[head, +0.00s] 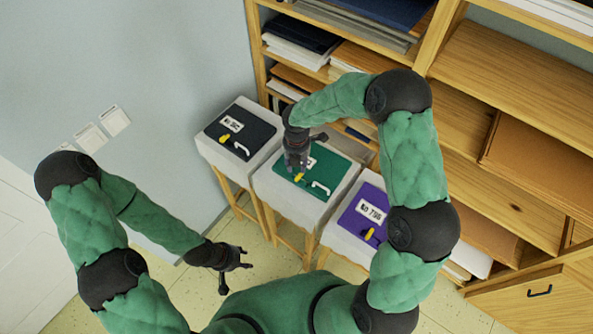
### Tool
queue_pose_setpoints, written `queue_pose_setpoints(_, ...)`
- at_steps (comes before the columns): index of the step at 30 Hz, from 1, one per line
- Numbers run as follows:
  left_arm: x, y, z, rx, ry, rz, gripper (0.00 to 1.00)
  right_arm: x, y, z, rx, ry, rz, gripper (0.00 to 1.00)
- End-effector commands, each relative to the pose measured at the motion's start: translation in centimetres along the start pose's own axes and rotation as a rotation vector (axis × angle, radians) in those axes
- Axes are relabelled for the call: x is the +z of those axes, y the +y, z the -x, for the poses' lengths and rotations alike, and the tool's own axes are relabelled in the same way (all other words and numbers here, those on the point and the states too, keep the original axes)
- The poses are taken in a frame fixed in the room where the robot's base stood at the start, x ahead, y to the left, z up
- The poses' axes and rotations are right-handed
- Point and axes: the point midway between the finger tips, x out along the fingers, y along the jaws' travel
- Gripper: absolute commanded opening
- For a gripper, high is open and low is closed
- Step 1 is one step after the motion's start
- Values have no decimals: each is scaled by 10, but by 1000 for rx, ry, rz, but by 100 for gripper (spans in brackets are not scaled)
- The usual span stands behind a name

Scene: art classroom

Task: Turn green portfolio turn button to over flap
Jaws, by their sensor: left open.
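The green portfolio (335,174) lies on the middle of three white-topped stands. Its yellow turn button (299,178) shows just below my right gripper (297,169), which points down over the portfolio's left part. I cannot tell whether the fingers touch the button or whether they are open or shut. The gripper hides part of the button, the flap edge and a white label. A white handle (320,187) lies to the right of the button. My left gripper (237,277) is open and empty, low over the floor, away from the stands.
A dark portfolio (241,133) lies on the left stand and a purple portfolio (364,211) on the right stand, each with a yellow button. A wooden shelf unit (510,85) with flat stacks stands behind. Wall switches (115,120) are at left. The floor (265,255) around my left gripper is clear.

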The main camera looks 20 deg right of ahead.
Motion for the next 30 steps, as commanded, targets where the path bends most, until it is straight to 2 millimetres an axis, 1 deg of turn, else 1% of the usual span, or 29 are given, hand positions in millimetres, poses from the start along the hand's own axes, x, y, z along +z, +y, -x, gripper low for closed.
queue_pose_setpoints(1,0,0,0,0,0,0,43,1,1,11,3,-3,0,36)
queue_pose_setpoints(4,0,0,0,0,0,0,43,0,1,28,3,-2,0,36)
queue_pose_setpoints(6,0,0,0,0,0,0,43,0,1,38,2,-2,1,36)
queue_pose_setpoints(10,0,0,0,0,0,0,43,0,0,49,0,0,0,36)
queue_pose_setpoints(15,0,0,0,0,0,0,43,0,0,54,0,0,0,36)
queue_pose_setpoints(30,0,0,0,0,0,0,43,0,0,54,0,0,0,36)
